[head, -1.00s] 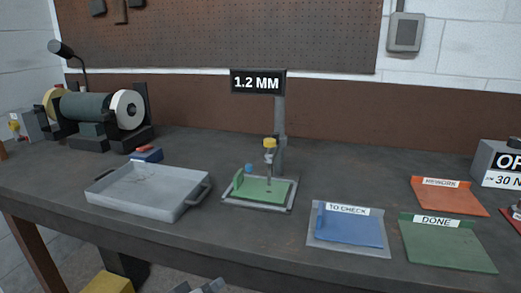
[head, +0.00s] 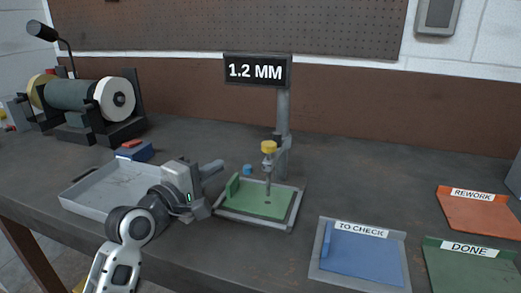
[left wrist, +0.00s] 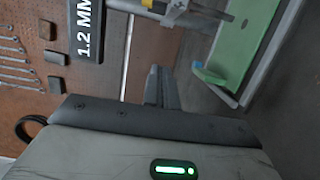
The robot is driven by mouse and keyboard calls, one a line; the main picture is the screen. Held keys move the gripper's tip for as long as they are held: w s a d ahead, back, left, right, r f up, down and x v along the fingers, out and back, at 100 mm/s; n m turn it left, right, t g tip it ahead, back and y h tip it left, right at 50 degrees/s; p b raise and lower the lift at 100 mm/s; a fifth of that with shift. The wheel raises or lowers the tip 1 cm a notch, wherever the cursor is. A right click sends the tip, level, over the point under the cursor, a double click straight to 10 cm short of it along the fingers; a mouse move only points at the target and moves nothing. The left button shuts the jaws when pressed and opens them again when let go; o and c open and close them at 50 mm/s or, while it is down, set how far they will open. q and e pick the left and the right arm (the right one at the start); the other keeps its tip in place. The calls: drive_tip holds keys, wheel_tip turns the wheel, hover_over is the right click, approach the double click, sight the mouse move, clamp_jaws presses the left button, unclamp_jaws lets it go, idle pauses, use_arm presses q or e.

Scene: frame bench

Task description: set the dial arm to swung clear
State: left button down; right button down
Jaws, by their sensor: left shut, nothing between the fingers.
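The dial arm (head: 268,164) is a slim upright metal stem with a yellow top, standing over the green plate (head: 262,204) in front of the grey post (head: 283,115). Its stem (left wrist: 205,12) also shows at the top of the left wrist view, turned sideways, with the green plate (left wrist: 238,40) beside it. My left gripper (head: 213,168) is shut and empty, to the left of the dial arm and apart from it. Its closed fingers (left wrist: 161,88) show in the middle of the left wrist view. My right gripper is not in view.
A small blue piece (head: 247,169) is behind the plate. A grey tray (head: 85,200) lies left, partly behind my left arm. A grinder (head: 85,105) stands back left. TO CHECK (head: 362,255), REWORK (head: 480,212) and DONE (head: 470,275) pads lie right. The bench behind the pads is clear.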

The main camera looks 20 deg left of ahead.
use_arm(q)
drive_tip(key=w+d+p, duration=0.1)
drive_tip(key=w+d, duration=0.5)
drive_tip(key=w, duration=0.3)
drive_tip(key=shift+w+d+p, duration=0.15)
drive_tip(key=shift+d+p, duration=0.25)
drive_tip(key=shift+f, duration=0.1)
